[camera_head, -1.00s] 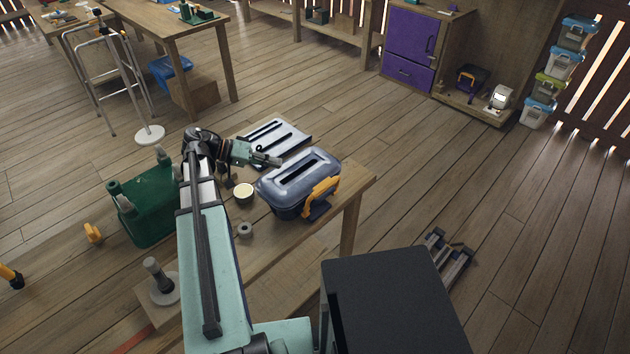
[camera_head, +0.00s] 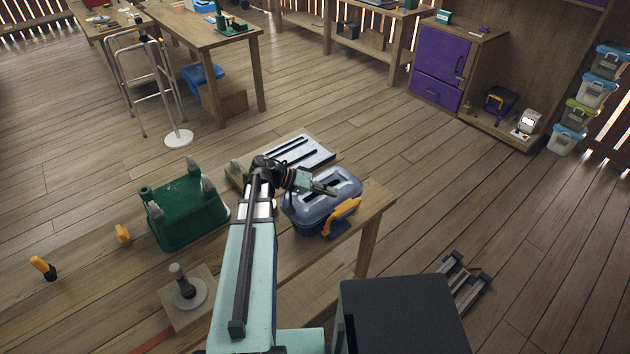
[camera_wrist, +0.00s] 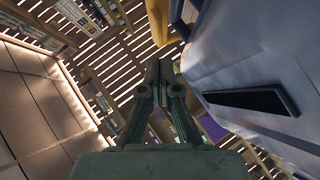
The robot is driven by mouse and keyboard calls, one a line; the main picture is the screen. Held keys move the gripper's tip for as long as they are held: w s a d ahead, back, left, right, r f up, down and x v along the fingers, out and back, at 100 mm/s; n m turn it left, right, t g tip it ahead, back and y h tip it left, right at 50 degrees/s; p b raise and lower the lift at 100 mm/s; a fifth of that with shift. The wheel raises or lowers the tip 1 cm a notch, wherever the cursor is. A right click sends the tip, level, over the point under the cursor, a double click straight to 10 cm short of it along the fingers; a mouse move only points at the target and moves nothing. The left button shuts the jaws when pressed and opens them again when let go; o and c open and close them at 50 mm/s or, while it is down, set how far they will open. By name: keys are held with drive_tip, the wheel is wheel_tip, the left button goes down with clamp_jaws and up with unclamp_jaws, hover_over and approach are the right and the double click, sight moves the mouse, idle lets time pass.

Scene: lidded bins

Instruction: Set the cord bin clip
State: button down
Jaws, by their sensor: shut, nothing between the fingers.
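The cord bin (camera_head: 318,216) is a blue-grey lidded bin on the small wooden table, with a dark slot in its lid. Its orange clip (camera_head: 343,215) is on the near right side; I cannot tell how it sits against the lid. My gripper (camera_head: 332,190) appears over or just beside the lid, clear of the clip, and is shut and empty. In the wrist view the closed fingertips (camera_wrist: 157,66) point up the picture. The bin's lid (camera_wrist: 225,65) fills the right there, close beside the fingers, and an orange part (camera_wrist: 188,18) shows beyond them.
A slotted grey panel (camera_head: 304,152) lies behind the bin on the table (camera_head: 378,207). A green bin (camera_head: 190,218) with grey uprights is left of my arm. A peg on a disc (camera_head: 186,290) stands nearer. The floor right of the table is mostly open.

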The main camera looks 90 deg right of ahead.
sight(335, 207)
drive_tip(key=shift+s+a+f+p, duration=0.35)
drive_tip(key=shift+a+f, duration=0.15)
drive_tip(key=shift+a, duration=0.1)
drive_tip(key=shift+s+a+f+p, duration=0.35)
drive_tip(key=shift+a+f, duration=0.1)
drive_tip(key=shift+a, duration=0.15)
